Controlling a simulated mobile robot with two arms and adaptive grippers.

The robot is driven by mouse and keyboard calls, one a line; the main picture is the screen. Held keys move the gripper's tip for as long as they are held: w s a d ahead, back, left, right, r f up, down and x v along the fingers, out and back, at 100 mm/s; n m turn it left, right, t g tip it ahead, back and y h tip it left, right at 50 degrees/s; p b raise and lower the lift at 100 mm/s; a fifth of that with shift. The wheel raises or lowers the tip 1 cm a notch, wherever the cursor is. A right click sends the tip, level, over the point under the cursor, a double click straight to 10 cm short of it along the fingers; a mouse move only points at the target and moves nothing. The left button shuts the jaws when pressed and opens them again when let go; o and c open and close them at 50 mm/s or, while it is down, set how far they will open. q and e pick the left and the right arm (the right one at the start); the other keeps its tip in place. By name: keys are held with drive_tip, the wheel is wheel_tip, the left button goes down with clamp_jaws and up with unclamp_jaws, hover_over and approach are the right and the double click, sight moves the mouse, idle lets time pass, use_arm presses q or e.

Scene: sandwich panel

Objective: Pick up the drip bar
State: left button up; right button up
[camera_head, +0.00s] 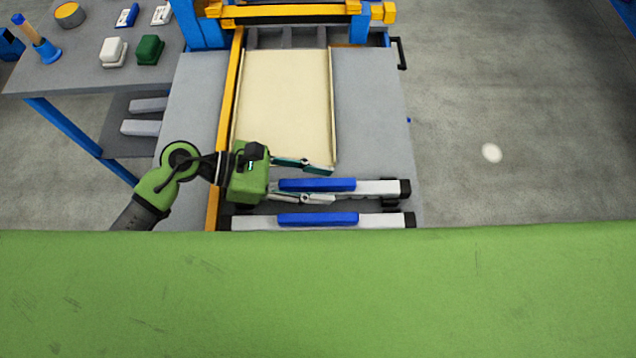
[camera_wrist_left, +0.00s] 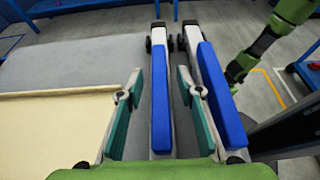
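Two parallel grey-white bars with blue grips and black end caps lie on the grey table; I take these as drip bars. The far bar (camera_head: 375,187) shows in the left wrist view as the left one (camera_wrist_left: 160,95). The near bar (camera_head: 375,219) is the right one (camera_wrist_left: 220,95) there. My left gripper (camera_head: 331,186) is open, with its two teal-padded fingers on either side of the far bar's blue grip. In the left wrist view the bar runs between the fingers (camera_wrist_left: 160,78), with gaps visible. The gripper hides the far bar's left end. My right gripper is not seen.
A side table (camera_head: 80,75) at the left holds white and green blocks, a can and other items. A green surface (camera_head: 320,295) fills the front.

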use_arm(q)
drive_tip(key=shift+a, duration=0.1)
clamp_jaws()
drive_tip(key=shift+r, duration=0.1)
